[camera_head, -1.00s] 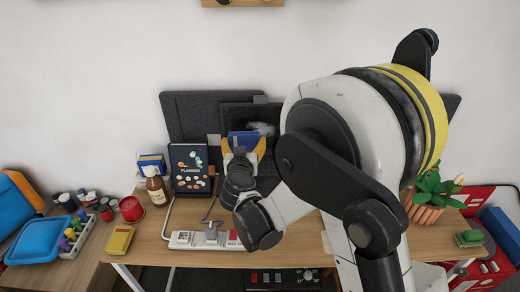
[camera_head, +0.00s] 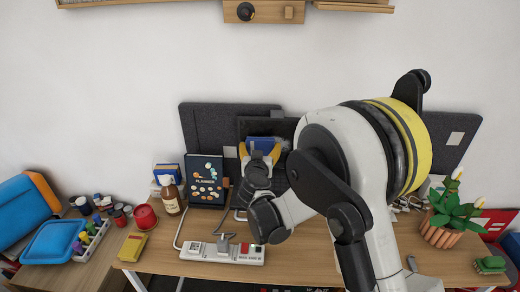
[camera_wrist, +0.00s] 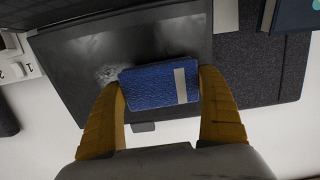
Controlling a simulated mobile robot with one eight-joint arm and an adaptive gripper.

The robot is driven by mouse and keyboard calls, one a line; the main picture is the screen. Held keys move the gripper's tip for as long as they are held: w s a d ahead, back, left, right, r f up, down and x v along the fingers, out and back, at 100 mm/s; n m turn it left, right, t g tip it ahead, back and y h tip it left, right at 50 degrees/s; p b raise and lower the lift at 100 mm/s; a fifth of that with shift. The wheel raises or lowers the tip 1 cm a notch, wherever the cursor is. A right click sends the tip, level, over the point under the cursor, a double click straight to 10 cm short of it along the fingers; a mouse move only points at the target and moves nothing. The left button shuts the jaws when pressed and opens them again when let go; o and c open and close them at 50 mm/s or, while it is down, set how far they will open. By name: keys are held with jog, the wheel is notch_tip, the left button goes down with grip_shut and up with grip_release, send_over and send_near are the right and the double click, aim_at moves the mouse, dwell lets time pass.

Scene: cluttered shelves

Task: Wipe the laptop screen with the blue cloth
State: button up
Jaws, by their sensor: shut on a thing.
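The blue cloth (camera_wrist: 160,87) is a small pad with a pale strip, held between the two yellow fingers of my gripper (camera_wrist: 161,95). In the head view the cloth (camera_head: 262,143) shows at the fingertips of my gripper (camera_head: 260,152), in front of the laptop. The laptop screen (camera_wrist: 65,70) is dark and faces the wrist camera, with a whitish smudge (camera_wrist: 108,72) beside and partly behind the cloth. I cannot tell whether the cloth touches the screen. In the head view my arm and gripper hide much of the laptop (camera_head: 248,126).
A planner book (camera_head: 206,181) and a pump bottle (camera_head: 170,196) stand left of my gripper. A power strip (camera_head: 222,250) lies at the desk's front. A potted plant (camera_head: 449,222) stands at the right. Dark grey panels (camera_head: 215,130) stand behind the laptop.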

aim_at(271, 149)
jog(key=shift+w+f, duration=0.15)
jog(key=shift+w, duration=0.85)
dwell(0.5)
jog(key=shift+d, duration=0.1)
jog(key=shift+s+d+b, duration=0.15)
jog(key=shift+d+b, duration=0.45)
jog(key=shift+d, duration=1.15)
jog(key=d+b, duration=0.1)
jog(key=d, duration=0.6)
jog(key=shift+a+b, duration=0.75)
jog(key=shift+a, duration=4.6)
